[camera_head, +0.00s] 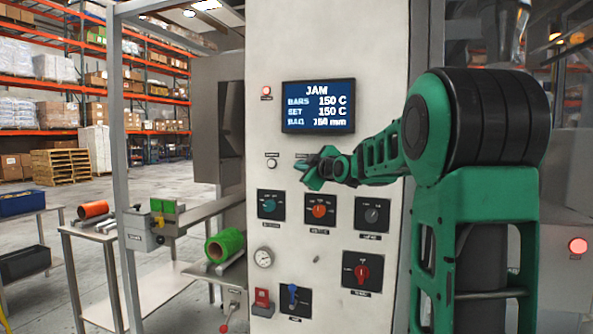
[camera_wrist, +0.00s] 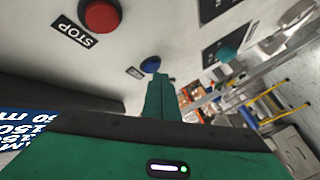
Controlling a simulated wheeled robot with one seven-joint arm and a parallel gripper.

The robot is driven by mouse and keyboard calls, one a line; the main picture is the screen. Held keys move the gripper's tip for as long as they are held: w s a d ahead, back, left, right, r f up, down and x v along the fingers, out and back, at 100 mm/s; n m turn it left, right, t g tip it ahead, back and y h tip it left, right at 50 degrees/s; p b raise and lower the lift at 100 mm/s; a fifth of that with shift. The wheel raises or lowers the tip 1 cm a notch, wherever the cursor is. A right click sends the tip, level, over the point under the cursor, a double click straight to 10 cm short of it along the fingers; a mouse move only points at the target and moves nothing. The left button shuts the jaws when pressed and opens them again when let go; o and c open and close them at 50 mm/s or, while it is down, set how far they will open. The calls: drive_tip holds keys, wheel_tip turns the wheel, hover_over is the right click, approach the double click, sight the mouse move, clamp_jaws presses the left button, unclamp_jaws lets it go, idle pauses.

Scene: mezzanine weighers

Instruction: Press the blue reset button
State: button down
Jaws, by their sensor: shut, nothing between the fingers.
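The blue button (camera_wrist: 150,64) sits on the pale panel in the wrist view, with a small blurred label beside it. My gripper (camera_wrist: 161,78) is shut and empty, its green fingertips just beside the button in the picture. I cannot tell whether they touch it. In the head view my gripper (camera_head: 312,176) is in front of the machine panel (camera_head: 330,45), below the screen. The blue button does not show there; my gripper and arm cover part of the panel.
A large red STOP button (camera_wrist: 101,15) is close by the blue one. A teal knob (camera_wrist: 227,54) is on the other side. The screen (camera_head: 318,106) reads JAM. Several knobs, including an orange one (camera_head: 319,211), sit below my gripper. A metal post (camera_head: 121,160) stands left.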

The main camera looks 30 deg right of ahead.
drive_tip(key=shift+w+d, duration=0.3)
drive_tip(key=shift+d, duration=0.05)
idle(0.6)
drive_tip(key=shift+s+a, duration=0.1)
drive_tip(key=shift+a, duration=0.05)
drive_tip(key=shift+s+a, duration=0.45)
drive_tip(key=shift+a, duration=0.1)
drive_tip(key=shift+a, duration=0.1)
drive_tip(key=s+a, duration=0.1)
drive_tip(key=a, duration=0.1)
drive_tip(key=s+a, duration=0.1)
drive_tip(key=s, duration=0.1)
drive_tip(key=shift+a, duration=0.4)
idle(0.9)
